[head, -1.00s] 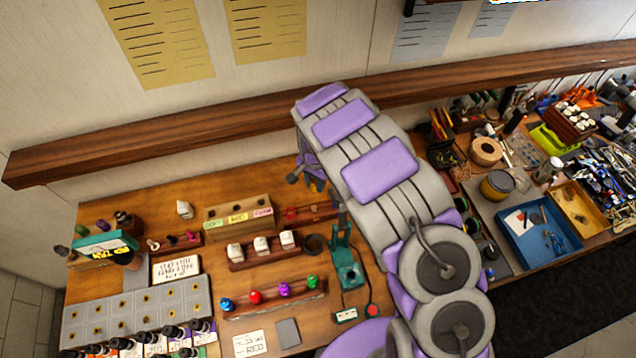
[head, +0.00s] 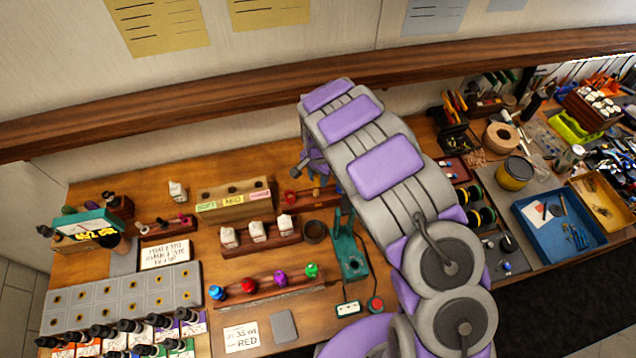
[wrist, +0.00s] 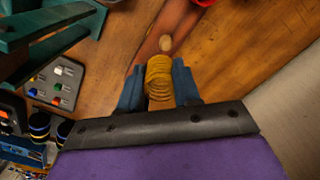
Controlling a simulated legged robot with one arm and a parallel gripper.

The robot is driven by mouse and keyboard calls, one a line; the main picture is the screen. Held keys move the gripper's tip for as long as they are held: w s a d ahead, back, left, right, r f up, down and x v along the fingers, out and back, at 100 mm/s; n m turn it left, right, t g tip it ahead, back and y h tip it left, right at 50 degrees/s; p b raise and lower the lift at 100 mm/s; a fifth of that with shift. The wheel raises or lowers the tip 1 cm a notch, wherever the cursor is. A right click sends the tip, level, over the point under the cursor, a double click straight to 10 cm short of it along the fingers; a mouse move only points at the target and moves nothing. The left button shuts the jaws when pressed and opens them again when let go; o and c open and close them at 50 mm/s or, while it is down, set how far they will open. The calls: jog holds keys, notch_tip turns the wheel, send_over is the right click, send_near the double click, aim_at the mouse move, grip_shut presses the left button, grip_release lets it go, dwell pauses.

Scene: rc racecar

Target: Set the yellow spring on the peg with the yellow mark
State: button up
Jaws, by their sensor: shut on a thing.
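The yellow spring (wrist: 159,78) is held between the two blue fingers of my gripper (wrist: 159,88) in the wrist view. A pale round peg top (wrist: 165,43) shows just beyond the spring on a dark wooden strip; I see no yellow mark on it. In the head view my gripper (head: 316,180) is over the back of the bench, partly hidden by my arm, with a bit of yellow at its fingers. Left of it, a wooden block (head: 235,207) carries green, yellow and pink labels. I cannot tell whether pegs stand in its dark spots.
A dark wooden rack (head: 303,200) with a red part lies under my gripper. A green press-like tool (head: 350,258) stands in front. A rack with white bottles (head: 262,246) and a dark cup (head: 315,231) are nearby. The wall ledge (head: 200,113) runs behind.

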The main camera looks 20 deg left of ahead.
jog(key=shift+w+a+f, duration=0.1)
jog(key=shift+a+f, duration=0.2)
jog(key=shift+f, duration=0.2)
jog(key=shift+a+f+b, duration=0.1)
jog(key=shift+a+b, duration=0.15)
jog(key=shift+b, duration=0.25)
jog(key=shift+d+f+b, duration=0.3)
jog(key=shift+d+f, duration=0.05)
jog(key=shift+f, duration=0.3)
jog(key=shift+a+f+b, duration=0.15)
jog(key=shift+f+b, duration=0.15)
jog(key=shift+f, duration=0.4)
jog(key=shift+a+f, duration=0.2)
jog(key=shift+a, duration=0.35)
jog(key=shift+d+r, duration=0.15)
jog(key=shift+d, duration=0.4)
jog(key=shift+a, duration=0.15)
jog(key=shift+a, duration=0.25)
